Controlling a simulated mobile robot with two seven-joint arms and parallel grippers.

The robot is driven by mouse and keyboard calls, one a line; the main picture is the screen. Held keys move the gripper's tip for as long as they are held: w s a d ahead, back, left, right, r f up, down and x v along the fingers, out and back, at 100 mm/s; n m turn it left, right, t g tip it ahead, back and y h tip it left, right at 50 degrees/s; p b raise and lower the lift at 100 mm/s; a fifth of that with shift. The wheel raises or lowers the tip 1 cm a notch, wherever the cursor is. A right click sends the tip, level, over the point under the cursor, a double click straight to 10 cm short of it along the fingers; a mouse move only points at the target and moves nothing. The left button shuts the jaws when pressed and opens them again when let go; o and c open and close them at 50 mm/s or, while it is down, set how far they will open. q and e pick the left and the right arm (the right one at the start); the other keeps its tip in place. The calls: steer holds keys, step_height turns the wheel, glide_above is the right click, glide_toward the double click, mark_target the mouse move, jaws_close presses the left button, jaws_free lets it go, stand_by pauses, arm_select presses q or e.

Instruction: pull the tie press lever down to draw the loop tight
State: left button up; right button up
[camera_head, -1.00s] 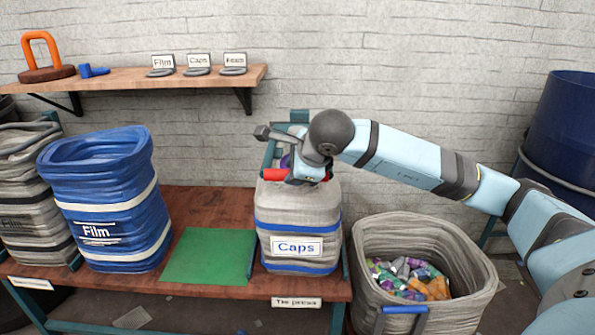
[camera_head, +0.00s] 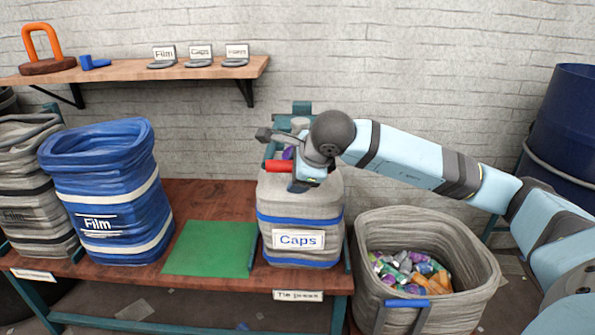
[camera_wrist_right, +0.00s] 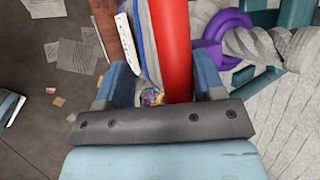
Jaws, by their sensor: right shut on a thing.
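The tie press lever is a red bar (camera_head: 281,166) in front of the neck of the grey Caps bag (camera_head: 300,215). My right gripper (camera_head: 306,182) is shut on the lever. In the right wrist view the red lever (camera_wrist_right: 172,50) runs between the fingers of my right gripper (camera_wrist_right: 165,82). A purple loop (camera_wrist_right: 222,40) sits around the twisted bag neck (camera_wrist_right: 270,45); a bit of the loop (camera_head: 288,153) shows in the head view. The press's teal frame (camera_head: 302,107) stands behind, partly hidden by my arm. My left gripper is not in view.
A blue Film bag (camera_head: 104,190) and a grey bag (camera_head: 30,180) stand left on the bench. A green mat (camera_head: 210,248) lies bare beside the Caps bag. A grey bin (camera_head: 425,222) with crumpled items stands right. A shelf (camera_head: 130,76) is above.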

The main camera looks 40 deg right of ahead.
arm_select(q)
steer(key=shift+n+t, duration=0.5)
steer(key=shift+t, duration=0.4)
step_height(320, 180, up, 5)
steer(key=p, duration=0.4)
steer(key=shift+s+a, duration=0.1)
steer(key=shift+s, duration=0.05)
arm_select(e)
steer(key=v, duration=1.3)
steer(key=shift+s+r, duration=0.25)
steer(key=shift+r, duration=0.05)
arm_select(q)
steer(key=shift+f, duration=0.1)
